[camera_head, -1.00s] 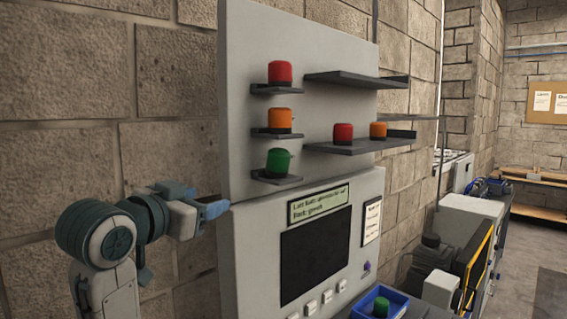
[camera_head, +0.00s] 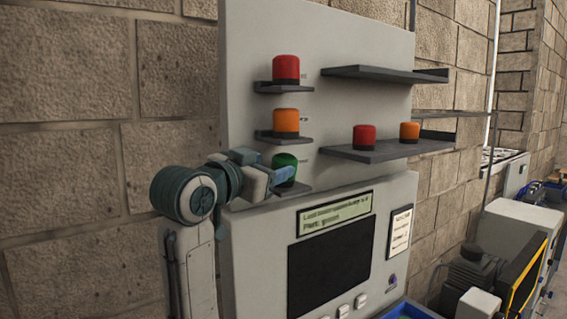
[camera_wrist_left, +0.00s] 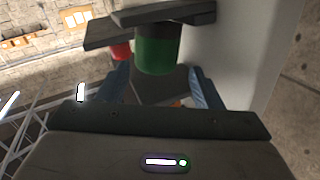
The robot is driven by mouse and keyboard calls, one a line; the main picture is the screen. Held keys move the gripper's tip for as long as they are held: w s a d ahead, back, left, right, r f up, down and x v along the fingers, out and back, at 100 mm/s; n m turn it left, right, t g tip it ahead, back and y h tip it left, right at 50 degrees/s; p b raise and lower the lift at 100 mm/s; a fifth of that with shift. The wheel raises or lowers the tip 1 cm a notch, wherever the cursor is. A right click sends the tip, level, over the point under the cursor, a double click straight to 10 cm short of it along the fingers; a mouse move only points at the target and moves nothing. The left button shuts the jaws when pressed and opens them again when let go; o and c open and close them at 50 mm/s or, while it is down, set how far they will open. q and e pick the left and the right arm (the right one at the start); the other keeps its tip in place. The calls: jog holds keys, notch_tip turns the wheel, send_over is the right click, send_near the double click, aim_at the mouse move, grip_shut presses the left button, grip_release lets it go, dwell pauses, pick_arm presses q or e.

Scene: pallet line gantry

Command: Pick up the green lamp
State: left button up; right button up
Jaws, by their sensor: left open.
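The green lamp (camera_head: 284,162) stands on the lowest small left shelf (camera_head: 296,188) of the grey panel, partly hidden by my left gripper (camera_head: 268,166). My left gripper is open, its fingers level with the lamp in the head view. In the left wrist view, which looks upside down, the green lamp (camera_wrist_left: 157,52) shows just beyond and between the two open fingertips of the left gripper (camera_wrist_left: 162,82). I cannot tell whether a finger touches it. My right gripper is not in view.
Orange (camera_head: 286,122) and red (camera_head: 286,68) lamps stand on the small shelves above. Another red lamp (camera_head: 364,136) and orange lamp (camera_head: 409,131) stand on the long lower right shelf (camera_head: 390,151). The upper right shelf (camera_head: 380,74) is empty. A screen (camera_head: 330,252) sits below.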

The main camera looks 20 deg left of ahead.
aim_at(277, 165)
pick_arm(q)
jog(key=p+x, duration=0.3)
jog(key=x, duration=0.2)
jog(key=shift+s+d+p, duration=0.1)
jog(key=shift+d+p, duration=0.1)
jog(key=shift+p, duration=0.2)
jog(key=shift+w+d+f, duration=0.1)
jog(key=shift+w+f, duration=0.05)
jog(key=shift+w, duration=0.15)
jog(key=shift+w+f, duration=0.1)
jog(key=c, duration=0.9)
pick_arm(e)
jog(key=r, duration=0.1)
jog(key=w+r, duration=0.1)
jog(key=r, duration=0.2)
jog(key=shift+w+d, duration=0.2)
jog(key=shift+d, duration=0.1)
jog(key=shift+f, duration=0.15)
